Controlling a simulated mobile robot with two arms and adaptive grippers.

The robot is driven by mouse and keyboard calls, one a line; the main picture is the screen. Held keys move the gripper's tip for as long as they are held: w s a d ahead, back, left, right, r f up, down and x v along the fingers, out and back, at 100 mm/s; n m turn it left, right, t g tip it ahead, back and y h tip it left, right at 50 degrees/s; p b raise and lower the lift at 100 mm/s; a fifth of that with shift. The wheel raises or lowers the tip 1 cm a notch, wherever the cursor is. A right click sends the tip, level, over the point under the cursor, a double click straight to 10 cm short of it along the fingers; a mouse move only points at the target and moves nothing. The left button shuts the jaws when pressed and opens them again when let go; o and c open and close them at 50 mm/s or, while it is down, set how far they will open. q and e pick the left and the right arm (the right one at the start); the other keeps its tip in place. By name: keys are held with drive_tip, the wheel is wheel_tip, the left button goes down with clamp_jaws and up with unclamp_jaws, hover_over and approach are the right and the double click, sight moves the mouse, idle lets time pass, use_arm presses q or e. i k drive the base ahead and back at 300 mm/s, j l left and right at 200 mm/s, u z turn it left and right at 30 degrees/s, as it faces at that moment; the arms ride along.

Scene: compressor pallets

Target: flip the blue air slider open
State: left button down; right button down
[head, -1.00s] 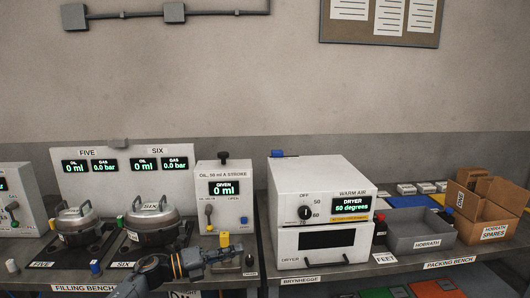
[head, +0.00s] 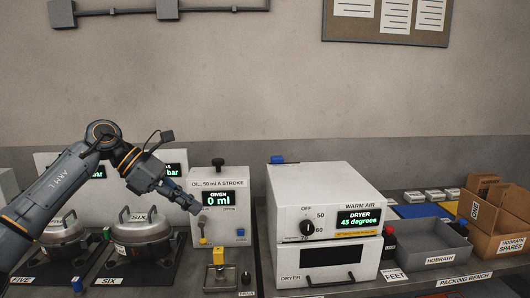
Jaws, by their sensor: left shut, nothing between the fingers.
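A small blue slider-like part (head: 277,159) sits on the top left edge of the white dryer (head: 345,189); its exact setting is too small to tell. My left gripper (head: 195,207) is shut and empty. It hangs in front of the white oil unit (head: 220,180), to the left of the dryer and apart from the blue part. A small blue piece (head: 240,232) also shows low on the oil unit's front. My right gripper is not in view.
The dryer has a black knob (head: 307,228) and a display reading 45 degrees. Lidded pot SIX (head: 150,235) and another pot (head: 60,240) stand left, partly behind my arm. A grey tray (head: 425,243) and cardboard box (head: 490,220) stand right. Space above the dryer is clear.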

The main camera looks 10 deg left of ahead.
sight(275, 160)
drive_tip(key=i, duration=1.7)
